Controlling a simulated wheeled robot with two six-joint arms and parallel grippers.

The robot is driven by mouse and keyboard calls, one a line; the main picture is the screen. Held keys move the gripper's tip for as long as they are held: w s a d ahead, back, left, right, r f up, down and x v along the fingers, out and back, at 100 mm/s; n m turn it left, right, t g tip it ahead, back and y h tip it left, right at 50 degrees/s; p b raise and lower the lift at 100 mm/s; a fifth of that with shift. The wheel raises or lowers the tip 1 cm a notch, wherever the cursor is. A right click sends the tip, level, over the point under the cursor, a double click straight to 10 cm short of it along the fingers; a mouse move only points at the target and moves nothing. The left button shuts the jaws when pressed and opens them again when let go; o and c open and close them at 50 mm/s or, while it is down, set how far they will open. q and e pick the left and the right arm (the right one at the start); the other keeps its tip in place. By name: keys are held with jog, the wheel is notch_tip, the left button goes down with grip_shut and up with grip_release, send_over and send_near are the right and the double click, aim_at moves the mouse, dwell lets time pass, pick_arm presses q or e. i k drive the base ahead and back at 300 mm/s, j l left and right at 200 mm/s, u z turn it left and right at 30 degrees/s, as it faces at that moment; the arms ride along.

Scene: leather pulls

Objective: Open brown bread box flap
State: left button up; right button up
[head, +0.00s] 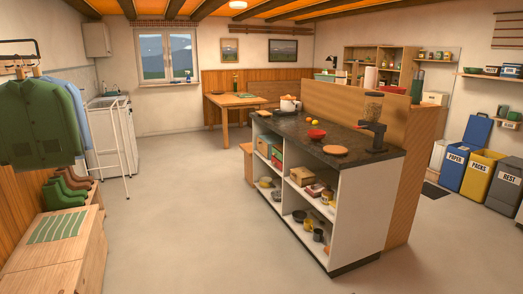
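I cannot make out a brown bread box with a flap for certain in the head view. A small brownish box (302,176) sits on the upper open shelf of the kitchen island, but it is too small to tell what it is. Neither of my grippers shows in this view.
A wooden bench (62,279) and hanging coats are at left. The floor between is clear. Bins (481,173) stand at right.

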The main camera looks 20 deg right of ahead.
aim_at(263, 147)
jog(key=i, duration=2.35)
jog(key=i+j+z, duration=0.1)
jog(key=i+z, duration=0.15)
jog(key=i, duration=1.5)
jog(key=i+z, duration=0.45)
jog(key=i+j+z, duration=0.15)
jog(key=i+z, duration=0.3)
jog(key=i, duration=0.15)
jog(key=i+j+z, duration=0.45)
jog(key=i+l, duration=0.1)
